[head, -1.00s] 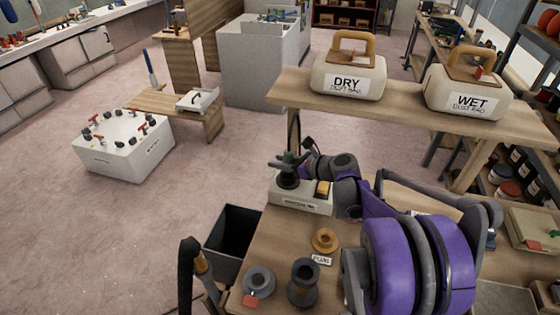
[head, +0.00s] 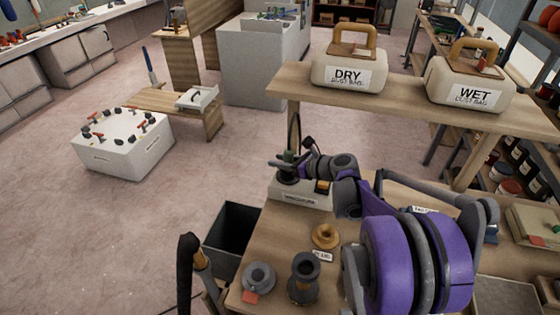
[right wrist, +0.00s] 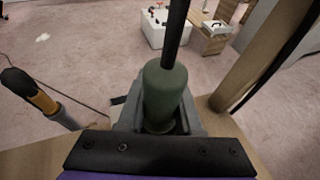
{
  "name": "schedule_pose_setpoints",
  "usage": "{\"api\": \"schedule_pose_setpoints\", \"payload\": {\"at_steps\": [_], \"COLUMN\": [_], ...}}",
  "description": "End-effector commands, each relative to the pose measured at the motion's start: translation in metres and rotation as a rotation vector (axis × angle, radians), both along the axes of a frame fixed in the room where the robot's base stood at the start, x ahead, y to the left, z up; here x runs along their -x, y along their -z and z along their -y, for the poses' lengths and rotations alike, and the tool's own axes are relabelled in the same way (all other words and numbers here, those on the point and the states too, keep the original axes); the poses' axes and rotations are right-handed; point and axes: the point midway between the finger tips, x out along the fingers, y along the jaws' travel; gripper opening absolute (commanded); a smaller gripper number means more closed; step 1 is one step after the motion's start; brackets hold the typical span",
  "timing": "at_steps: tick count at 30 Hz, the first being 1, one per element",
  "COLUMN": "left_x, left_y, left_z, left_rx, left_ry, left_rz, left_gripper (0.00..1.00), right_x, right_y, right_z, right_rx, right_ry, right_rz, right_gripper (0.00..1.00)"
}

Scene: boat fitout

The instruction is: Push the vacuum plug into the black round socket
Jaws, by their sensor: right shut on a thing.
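My right gripper (head: 288,166) is shut on a green cylindrical plug (right wrist: 165,95) with a black cable rising from its top. In the head view the green plug (head: 289,156) stands roughly upright over the black round socket (head: 288,179) on the left part of a pale block (head: 300,198). The gripper and plug hide most of the socket. I cannot tell whether the plug's lower end is inside it or just above. My left gripper is not in view.
A brass-coloured ring (head: 325,236), a grey ring (head: 259,276) and a dark spool-like fitting (head: 304,277) stand on the front of the bench. A shelf (head: 400,105) carries DRY (head: 348,60) and WET (head: 471,80) bags. A dark bin (head: 232,230) stands left of the bench.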

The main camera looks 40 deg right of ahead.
Motion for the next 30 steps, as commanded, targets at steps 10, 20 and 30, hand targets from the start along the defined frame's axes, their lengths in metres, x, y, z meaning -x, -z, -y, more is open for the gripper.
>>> {"api": "schedule_pose_setpoints", "payload": {"at_steps": [10,20,30], "left_x": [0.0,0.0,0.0], "left_y": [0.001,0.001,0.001], "left_z": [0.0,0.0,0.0], "left_rx": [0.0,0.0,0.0], "left_ry": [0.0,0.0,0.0], "left_rz": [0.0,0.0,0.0], "left_gripper": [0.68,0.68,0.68], "right_x": [0.003,0.002,0.044], "right_y": [0.007,0.004,-0.014], "right_z": [-0.004,-0.002,0.012], "right_rx": [0.007,0.006,0.007], "right_ry": [-0.011,-0.007,-0.002], "right_rz": [-0.01,-0.008,-0.007], "right_gripper": [0.59,0.69,0.69]}}
